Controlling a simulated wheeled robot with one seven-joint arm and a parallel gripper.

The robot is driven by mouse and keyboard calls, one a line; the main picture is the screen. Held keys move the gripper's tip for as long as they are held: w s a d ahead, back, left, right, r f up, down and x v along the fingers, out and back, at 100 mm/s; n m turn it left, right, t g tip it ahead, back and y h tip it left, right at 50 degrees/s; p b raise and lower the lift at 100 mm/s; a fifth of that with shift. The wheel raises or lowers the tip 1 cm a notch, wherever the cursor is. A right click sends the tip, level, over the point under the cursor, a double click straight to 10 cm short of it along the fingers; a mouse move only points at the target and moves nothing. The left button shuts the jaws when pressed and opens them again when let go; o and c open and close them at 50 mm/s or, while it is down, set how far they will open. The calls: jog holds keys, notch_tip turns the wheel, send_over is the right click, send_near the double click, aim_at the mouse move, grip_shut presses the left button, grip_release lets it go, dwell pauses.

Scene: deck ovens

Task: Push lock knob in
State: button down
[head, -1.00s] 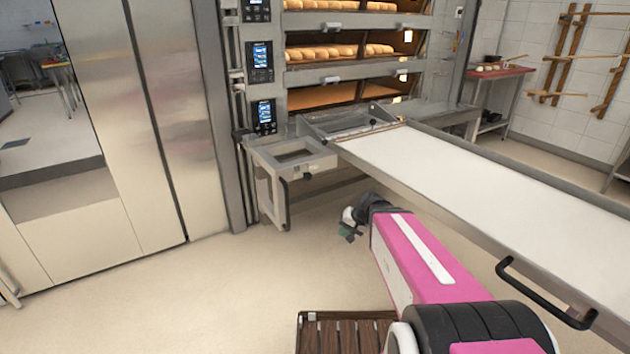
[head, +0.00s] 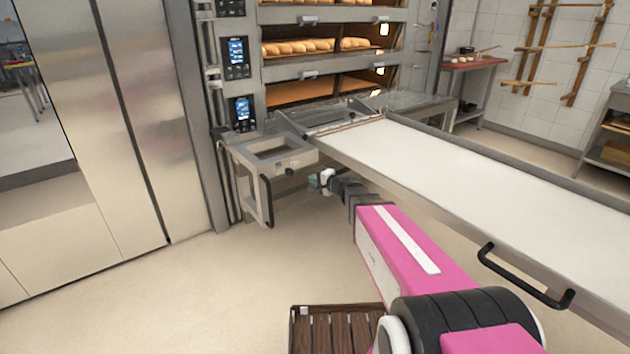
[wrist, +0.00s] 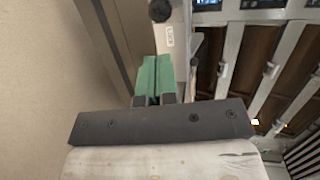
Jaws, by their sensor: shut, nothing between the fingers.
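The black round lock knob (wrist: 161,10) shows at the top edge of the wrist view, on a pale metal frame with a label reading "LOCK" (wrist: 169,36). In the head view the knob (head: 290,171) sits on the front of the grey bracket frame (head: 312,157) beside the loader. My gripper (wrist: 157,62) has green fingers, which are shut and empty. They point toward the frame, below the knob in the wrist view, with a gap to it. In the head view my gripper (head: 315,182) is small, just right of and below the knob.
The loader's white belt (head: 440,175) runs above and right of my arm. A black handle (head: 268,202) hangs from the bracket frame, left of my gripper. Deck ovens with loaves (head: 300,46) stand behind. A wooden slatted crate (head: 335,330) is on the floor below. Floor at left is clear.

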aim_at(293, 171)
jog(key=x, duration=1)
jog(key=shift+w+a+f, duration=0.1)
jog(key=shift+w+a, duration=0.15)
jog(key=shift+a, duration=0.05)
jog(key=shift+w+a, duration=0.4)
jog(key=shift+w, duration=0.25)
jog(key=shift+w+a, duration=0.4)
jog(key=shift+w, duration=0.25)
